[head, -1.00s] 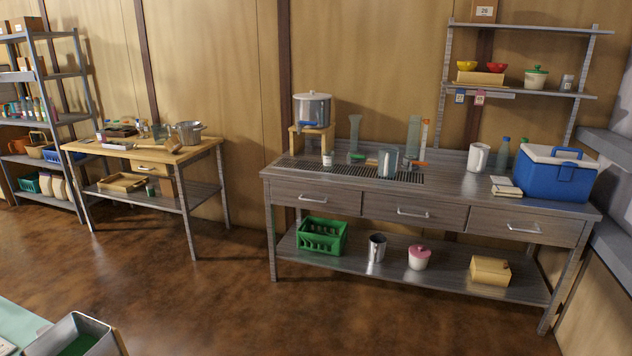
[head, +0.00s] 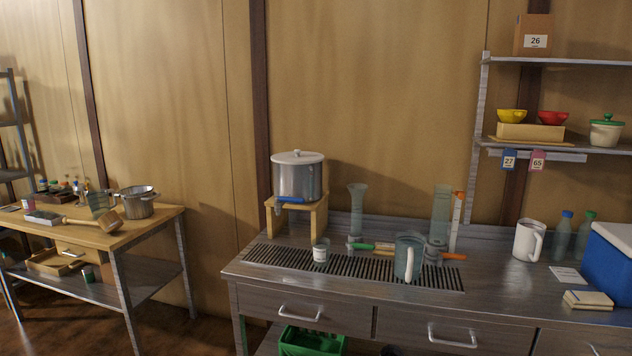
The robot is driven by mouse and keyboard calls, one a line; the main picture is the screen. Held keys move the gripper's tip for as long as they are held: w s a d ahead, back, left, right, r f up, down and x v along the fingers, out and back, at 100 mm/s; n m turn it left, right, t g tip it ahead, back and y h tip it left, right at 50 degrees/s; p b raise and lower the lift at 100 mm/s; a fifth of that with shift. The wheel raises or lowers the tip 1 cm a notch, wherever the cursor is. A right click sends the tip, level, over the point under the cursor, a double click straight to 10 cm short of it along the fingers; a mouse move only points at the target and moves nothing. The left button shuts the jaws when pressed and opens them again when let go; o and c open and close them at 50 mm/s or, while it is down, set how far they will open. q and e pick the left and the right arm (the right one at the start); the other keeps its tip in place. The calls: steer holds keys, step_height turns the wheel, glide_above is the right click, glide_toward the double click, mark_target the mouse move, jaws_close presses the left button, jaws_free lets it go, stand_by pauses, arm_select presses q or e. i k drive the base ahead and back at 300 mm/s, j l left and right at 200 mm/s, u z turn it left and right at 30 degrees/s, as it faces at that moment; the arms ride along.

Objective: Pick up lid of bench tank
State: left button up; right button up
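The bench tank (head: 298,182) is a grey metal cylinder with a blue tap low on its front. It stands upright on a small wooden stand (head: 297,217) at the left end of the metal bench, near the wall. Its lid (head: 298,157) is a pale flat disc with a small knob, and it rests on the tank's top. Neither of my grippers shows in the head view.
The bench top (head: 500,290) holds a drain grate (head: 340,269), a small labelled cup (head: 321,252), a clear jug (head: 408,258), glass cylinders (head: 357,212) and a white mug (head: 528,240). A blue cooler (head: 612,265) stands at right. A wooden table (head: 90,236) stands at left.

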mark_target(298, 157)
steer(key=i+j, duration=0.55)
steer(key=i, duration=0.2)
steer(key=i+l+z, duration=0.35)
steer(key=i+l, duration=0.25)
steer(key=i, duration=0.1)
